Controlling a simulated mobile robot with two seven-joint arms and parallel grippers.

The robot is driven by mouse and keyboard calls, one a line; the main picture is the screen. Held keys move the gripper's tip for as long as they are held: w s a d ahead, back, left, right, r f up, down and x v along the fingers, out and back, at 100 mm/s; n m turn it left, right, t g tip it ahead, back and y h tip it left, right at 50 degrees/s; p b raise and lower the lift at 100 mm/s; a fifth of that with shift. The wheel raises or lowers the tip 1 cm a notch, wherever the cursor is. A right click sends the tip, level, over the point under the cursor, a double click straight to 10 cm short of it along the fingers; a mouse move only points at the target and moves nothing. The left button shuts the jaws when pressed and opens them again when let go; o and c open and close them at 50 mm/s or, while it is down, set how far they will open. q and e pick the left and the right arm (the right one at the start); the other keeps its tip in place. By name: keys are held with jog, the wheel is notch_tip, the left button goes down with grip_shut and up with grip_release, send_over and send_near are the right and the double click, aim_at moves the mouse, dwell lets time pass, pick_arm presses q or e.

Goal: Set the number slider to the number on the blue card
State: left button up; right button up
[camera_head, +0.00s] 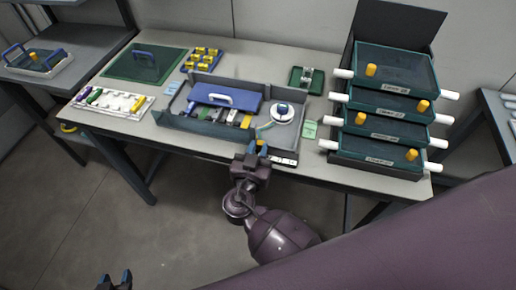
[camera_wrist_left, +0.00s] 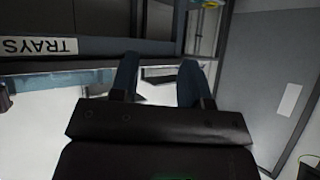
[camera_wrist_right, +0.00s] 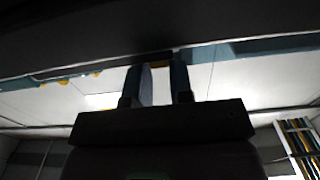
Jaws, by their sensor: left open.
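The number slider (camera_head: 284,161) is a pale strip with dark marks on the front of the grey tray, partly hidden by my right gripper. A light blue card (camera_head: 171,88) lies on the table left of the tray; its number is too small to read. My right gripper (camera_head: 257,148) is at the strip's left end.
The grey tray (camera_head: 185,122) holds a blue handled lid (camera_head: 232,100) and a white reel (camera_head: 283,112). A green card (camera_head: 310,129) lies to its right. A stack of drawers (camera_head: 388,135) stands at right; a white holder (camera_head: 112,101) and green mat (camera_head: 145,62) lie at left.

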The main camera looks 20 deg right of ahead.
aim_at(269, 158)
grip_shut()
jog(key=shift+s+d+f+b, duration=0.1)
jog(key=shift+s+d+b, duration=0.1)
jog(key=shift+s+d, duration=0.3)
jog(key=shift+s+d+f+b, duration=0.1)
jog(key=shift+s+d+b, duration=0.15)
jog(key=shift+d, duration=0.3)
jog(key=shift+s+d+r, duration=0.1)
jog(key=shift+s+d, duration=0.05)
jog(key=shift+d, duration=0.05)
jog(key=shift+r, duration=0.1)
jog(key=shift+o, duration=2.1)
grip_release()
jog(key=shift+o, duration=0.8)
